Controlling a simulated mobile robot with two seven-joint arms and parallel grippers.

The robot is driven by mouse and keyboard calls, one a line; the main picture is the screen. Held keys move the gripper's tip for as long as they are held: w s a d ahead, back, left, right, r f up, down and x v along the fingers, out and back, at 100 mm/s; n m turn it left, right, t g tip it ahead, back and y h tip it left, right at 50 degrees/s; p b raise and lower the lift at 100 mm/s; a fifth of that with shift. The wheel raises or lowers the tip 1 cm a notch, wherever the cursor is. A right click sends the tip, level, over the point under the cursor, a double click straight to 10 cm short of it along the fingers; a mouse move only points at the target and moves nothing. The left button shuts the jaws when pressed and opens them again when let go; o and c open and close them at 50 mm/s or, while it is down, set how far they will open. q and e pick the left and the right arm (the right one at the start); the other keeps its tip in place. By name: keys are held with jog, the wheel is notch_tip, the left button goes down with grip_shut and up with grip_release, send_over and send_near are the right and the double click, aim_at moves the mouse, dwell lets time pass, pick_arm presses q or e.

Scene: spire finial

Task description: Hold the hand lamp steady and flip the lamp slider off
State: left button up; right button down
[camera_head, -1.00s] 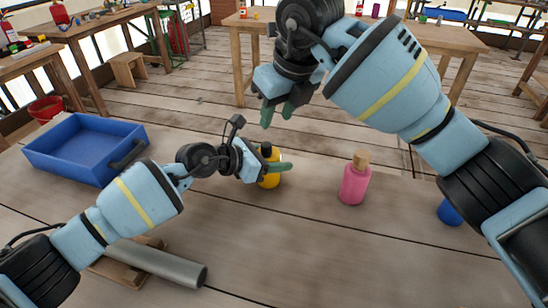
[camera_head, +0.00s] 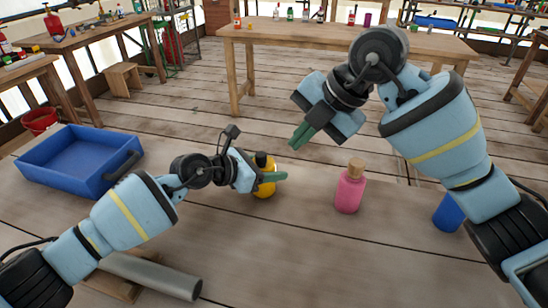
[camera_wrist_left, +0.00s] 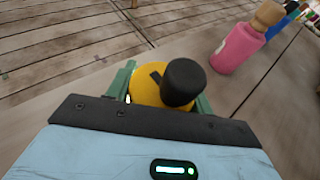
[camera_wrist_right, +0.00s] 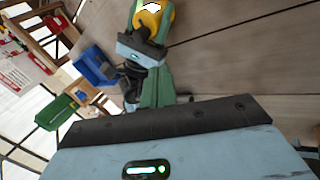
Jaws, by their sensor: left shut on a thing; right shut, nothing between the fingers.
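The hand lamp (camera_head: 265,190) is yellow with a black top and stands on the near table. My left gripper (camera_head: 272,177) is shut around its body. In the left wrist view the lamp (camera_wrist_left: 148,88) sits between the green fingers, its black knob-like top leaning to the right. My right gripper (camera_head: 298,141) is shut and empty, above and to the right of the lamp, apart from it. In the right wrist view the lamp (camera_wrist_right: 153,20) shows beyond the closed fingers, with a white face. I cannot make out the slider.
A pink bottle (camera_head: 349,195) with a wooden stopper stands right of the lamp. A blue object (camera_head: 447,214) is farther right, partly behind my right arm. A blue tray (camera_head: 60,189) is at left. A grey pipe (camera_head: 160,277) lies at front left. The front middle is clear.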

aim_at(261, 160)
jog(key=d+m, duration=0.1)
jog(key=m, duration=0.1)
jog(key=s+d+m, duration=0.1)
jog(key=m, duration=0.1)
jog(key=s+d+m+y, duration=0.1)
jog(key=m, duration=0.1)
jog(key=shift+m, duration=0.3)
jog(key=shift+a, duration=0.1)
jog(key=w+a+f, duration=0.5)
jog(key=a+f, duration=0.2)
jog(key=f, duration=0.1)
jog(key=shift+w+a, duration=0.25)
jog(key=shift+w, duration=0.15)
jog(key=shift+w, duration=0.1)
